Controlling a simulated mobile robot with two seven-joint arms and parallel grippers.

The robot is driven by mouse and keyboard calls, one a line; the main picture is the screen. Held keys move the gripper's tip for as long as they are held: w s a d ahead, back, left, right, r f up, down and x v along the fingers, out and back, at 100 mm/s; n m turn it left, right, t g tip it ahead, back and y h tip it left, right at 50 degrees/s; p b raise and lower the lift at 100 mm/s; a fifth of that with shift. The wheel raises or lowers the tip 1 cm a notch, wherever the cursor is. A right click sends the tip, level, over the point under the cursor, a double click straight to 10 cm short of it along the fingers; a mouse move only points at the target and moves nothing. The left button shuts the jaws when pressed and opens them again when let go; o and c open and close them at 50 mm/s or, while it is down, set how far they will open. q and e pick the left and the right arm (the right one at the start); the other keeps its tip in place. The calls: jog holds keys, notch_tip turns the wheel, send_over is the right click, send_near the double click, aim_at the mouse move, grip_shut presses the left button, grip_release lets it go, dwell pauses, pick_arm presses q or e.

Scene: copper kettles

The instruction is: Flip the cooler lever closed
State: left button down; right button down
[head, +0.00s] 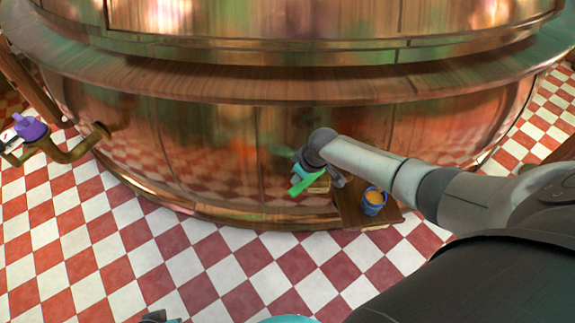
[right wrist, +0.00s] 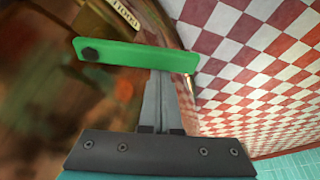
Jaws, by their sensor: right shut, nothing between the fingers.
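The green cooler lever (head: 301,185) sits low on the copper kettle's front in the head view. In the right wrist view the lever (right wrist: 125,55) is a flat green bar with a dark bolt at its left end. My right gripper (right wrist: 161,78) is shut and empty, its fingertips close to the lever's right end; I cannot tell whether they touch. In the head view the right wrist partly covers the lever. A small part of what looks like my left gripper (head: 158,318) shows at the bottom edge, its fingers not clear.
The large copper kettle (head: 215,140) fills the back. A lettered label plate (right wrist: 121,17) lies beside the lever. A blue cup (head: 373,208) stands on a small wooden shelf (head: 350,210). A purple-handled pipe valve (head: 30,128) is at left. The red-and-white checkered floor (head: 215,265) is clear in front.

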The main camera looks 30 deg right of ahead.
jog(key=shift+s+d+f+n, duration=0.1)
jog(key=shift+s+d+n, duration=0.2)
jog(key=shift+s+n, duration=0.55)
jog(key=shift+s+d+n+y, duration=0.1)
jog(key=shift+s+n+y, duration=0.15)
jog(key=shift+n+y, duration=0.25)
pick_arm(q)
jog(key=shift+s+f, duration=0.2)
pick_arm(e)
jog(key=shift+s+d+n+g+y, duration=0.15)
jog(key=shift+s+d+n+g, duration=0.2)
jog(key=shift+s+d+n, duration=0.5)
jog(key=shift+s+d+n+g+y, duration=0.15)
jog(key=shift+s+d+n+g, duration=0.3)
jog(key=shift+s+n, duration=0.55)
pick_arm(q)
jog(key=shift+w+r, duration=0.1)
jog(key=shift+w, duration=0.15)
pick_arm(e)
jog(key=shift+w, duration=0.1)
pick_arm(q)
jog(key=shift+w+r, duration=0.1)
jog(key=shift+r, duration=0.05)
